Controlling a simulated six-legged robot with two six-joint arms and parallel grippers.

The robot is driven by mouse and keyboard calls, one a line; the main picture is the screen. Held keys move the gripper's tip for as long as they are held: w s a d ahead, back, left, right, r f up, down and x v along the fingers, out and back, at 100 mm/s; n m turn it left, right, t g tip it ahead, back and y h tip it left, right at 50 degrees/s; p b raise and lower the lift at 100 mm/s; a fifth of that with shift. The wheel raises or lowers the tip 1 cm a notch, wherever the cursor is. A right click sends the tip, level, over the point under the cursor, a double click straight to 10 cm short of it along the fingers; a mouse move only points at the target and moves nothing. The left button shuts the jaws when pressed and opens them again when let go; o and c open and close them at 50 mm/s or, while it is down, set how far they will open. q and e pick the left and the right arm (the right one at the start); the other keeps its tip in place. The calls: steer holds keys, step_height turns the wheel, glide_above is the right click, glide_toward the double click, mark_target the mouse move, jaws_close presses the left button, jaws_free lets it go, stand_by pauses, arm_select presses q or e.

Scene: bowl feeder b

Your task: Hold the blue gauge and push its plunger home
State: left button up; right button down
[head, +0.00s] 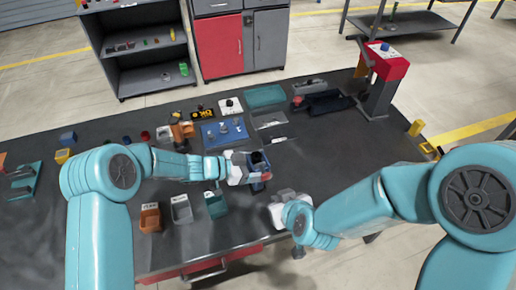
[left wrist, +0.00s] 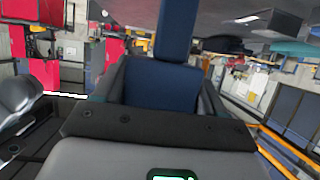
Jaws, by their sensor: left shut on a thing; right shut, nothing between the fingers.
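The blue gauge (head: 257,160) is above the middle of the workbench in the head view, its dark top showing beside the left fingers. My left gripper (head: 255,174) is shut on it. In the left wrist view the gauge (left wrist: 160,88) fills the space between the fingers as a dark blue block, with a narrower blue part rising to the top edge. I cannot tell how far the plunger is in. My right gripper (head: 279,205) is shut and empty, near the front edge of the bench, below and right of the gauge and apart from it.
An orange bin (head: 150,218), a grey bin (head: 181,209) and a teal bin (head: 216,205) stand left of the grippers. A blue tray (head: 211,138) with small parts lies behind. A red-headed press (head: 390,66) stands back right. The bench right of centre (head: 335,143) is clear.

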arm_select(q)
steer(key=o, duration=1.6)
steer(key=shift+f, duration=0.1)
steer(key=f+v, duration=0.1)
steer(key=v, duration=0.5)
steer(key=f+p+v, duration=0.1)
steer(key=v, duration=0.6)
steer(key=a+p+v, duration=0.1)
steer(key=v, duration=0.5)
steer(key=shift+s+a+f, duration=0.25)
steer(key=shift+s+f, duration=0.05)
steer(key=shift+s, duration=0.05)
